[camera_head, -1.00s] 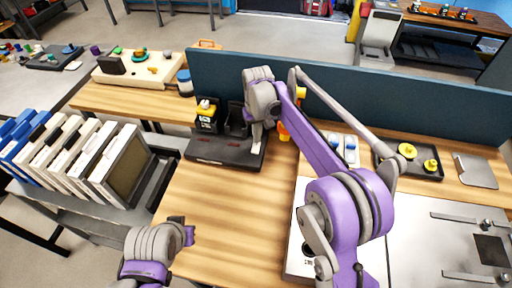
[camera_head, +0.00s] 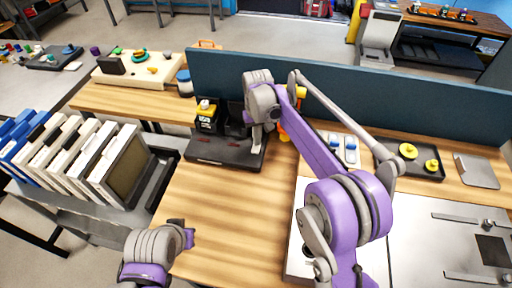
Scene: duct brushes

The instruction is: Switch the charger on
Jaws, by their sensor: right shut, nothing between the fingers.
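The charger (camera_head: 208,154) is a dark, low unit with upright bays, standing on the wooden bench in front of the blue-grey divider. A yellow and black battery (camera_head: 207,114) sits in its left bay. My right gripper (camera_head: 256,140) is shut and empty, pointing down over the right part of the charger. It hides that part, and I cannot tell whether its tips touch the charger. No switch can be made out. My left gripper (camera_head: 181,226) hangs over the front left edge of the bench, away from the charger, and its jaws are too unclear to read.
The blue-grey divider (camera_head: 400,98) runs behind the charger. A rack of filter panels (camera_head: 125,170) stands at left. A black tray (camera_head: 428,172) with yellow parts and a white-grey panel (camera_head: 430,235) lie at right. The wood before the charger is clear.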

